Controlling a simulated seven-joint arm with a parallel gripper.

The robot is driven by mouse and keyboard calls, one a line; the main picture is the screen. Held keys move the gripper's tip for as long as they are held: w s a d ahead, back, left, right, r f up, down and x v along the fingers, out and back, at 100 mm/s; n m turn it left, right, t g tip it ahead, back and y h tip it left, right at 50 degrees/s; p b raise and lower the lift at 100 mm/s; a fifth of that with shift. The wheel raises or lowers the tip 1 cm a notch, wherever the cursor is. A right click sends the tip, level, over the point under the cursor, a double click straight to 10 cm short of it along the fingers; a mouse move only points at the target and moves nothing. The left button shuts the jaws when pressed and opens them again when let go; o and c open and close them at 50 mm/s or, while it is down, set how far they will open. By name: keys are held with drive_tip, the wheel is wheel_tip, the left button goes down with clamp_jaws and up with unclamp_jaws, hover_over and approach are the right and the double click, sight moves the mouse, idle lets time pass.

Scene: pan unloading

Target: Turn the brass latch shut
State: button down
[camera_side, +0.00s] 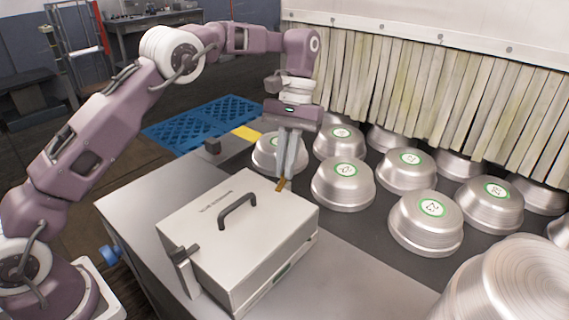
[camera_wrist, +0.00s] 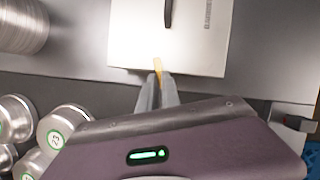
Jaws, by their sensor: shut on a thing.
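The brass latch (camera_side: 281,184) is a small yellow-brown tab at the far right edge of a white metal box (camera_side: 215,225) with a dark handle on its lid. In the wrist view the brass latch (camera_wrist: 158,66) sticks out at the edge of the white box (camera_wrist: 185,35). My gripper (camera_side: 286,176) points down at that edge, its grey fingers closed around the latch. In the wrist view my gripper (camera_wrist: 157,84) shows its fingertips together on the latch, and they hide part of it. The box lid lies closed.
Several upturned metal pans (camera_side: 342,182) with green-ringed labels stand on the dark belt right beside my gripper. A strip curtain (camera_side: 430,90) hangs behind them. A grey steel table (camera_side: 140,205) carries the box. Blue pallets (camera_side: 205,120) lie on the floor beyond.

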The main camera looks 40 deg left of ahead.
drive_tip(key=shift+d+m+y, duration=0.15)
drive_tip(key=shift+m+y, duration=0.45)
drive_tip(key=shift+m, duration=1.3)
drive_tip(key=c, duration=1.6)
unclamp_jaws()
drive_tip(key=shift+o, duration=0.2)
